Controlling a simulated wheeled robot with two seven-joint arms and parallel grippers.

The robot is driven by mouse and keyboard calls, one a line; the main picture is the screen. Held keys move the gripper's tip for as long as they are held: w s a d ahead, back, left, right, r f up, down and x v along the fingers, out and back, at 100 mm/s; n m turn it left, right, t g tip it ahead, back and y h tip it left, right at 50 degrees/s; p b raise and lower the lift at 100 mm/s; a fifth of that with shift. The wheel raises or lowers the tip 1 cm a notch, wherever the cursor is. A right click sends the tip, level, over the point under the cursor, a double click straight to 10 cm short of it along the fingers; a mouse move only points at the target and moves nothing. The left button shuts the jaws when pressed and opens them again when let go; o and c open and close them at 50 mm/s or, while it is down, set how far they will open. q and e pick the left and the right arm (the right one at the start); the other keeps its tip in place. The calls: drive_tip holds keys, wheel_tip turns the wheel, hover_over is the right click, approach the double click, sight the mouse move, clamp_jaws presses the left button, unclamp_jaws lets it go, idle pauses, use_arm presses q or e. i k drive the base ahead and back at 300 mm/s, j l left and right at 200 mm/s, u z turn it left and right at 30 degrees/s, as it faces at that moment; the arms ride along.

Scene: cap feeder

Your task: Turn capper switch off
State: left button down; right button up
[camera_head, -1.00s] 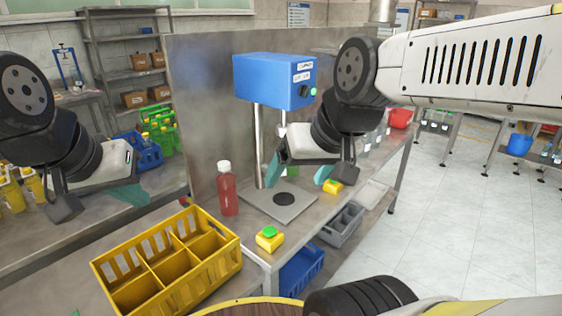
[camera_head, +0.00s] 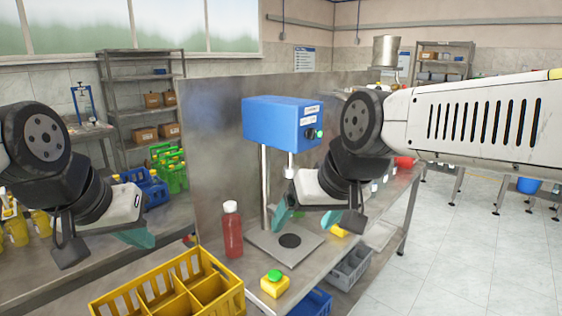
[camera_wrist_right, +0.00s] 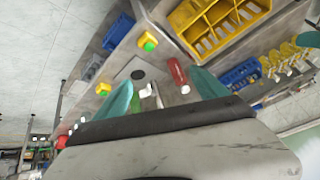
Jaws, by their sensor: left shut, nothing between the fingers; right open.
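The capper (camera_head: 285,120) is a blue box on metal posts above a grey base plate (camera_head: 286,243). Its dark switch knob (camera_head: 310,133) is on the right-hand face, beside a small green button or light (camera_head: 319,134). My right gripper (camera_head: 306,218) is open and empty, below and in front of the blue box, apart from the switch. Its two teal fingers also show spread in the right wrist view (camera_wrist_right: 162,95). The switch cannot be made out there. My left gripper (camera_head: 138,238) is shut and empty at the left, away from the capper.
A red bottle (camera_head: 232,232) with a white cap stands left of the base plate. A yellow box with a green button (camera_head: 274,283) sits in front. A yellow crate (camera_head: 188,265) is at the front left. A metal panel (camera_head: 205,150) stands behind the capper.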

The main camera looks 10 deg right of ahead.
sight(310, 133)
drive_tip(key=k+l, duration=0.15)
drive_tip(key=l, duration=0.2)
drive_tip(key=k+l, duration=0.15)
drive_tip(key=l, duration=0.15)
drive_tip(key=k+l, duration=0.15)
drive_tip(key=l, duration=0.2)
drive_tip(key=k+l, duration=0.15)
drive_tip(key=l, duration=0.15)
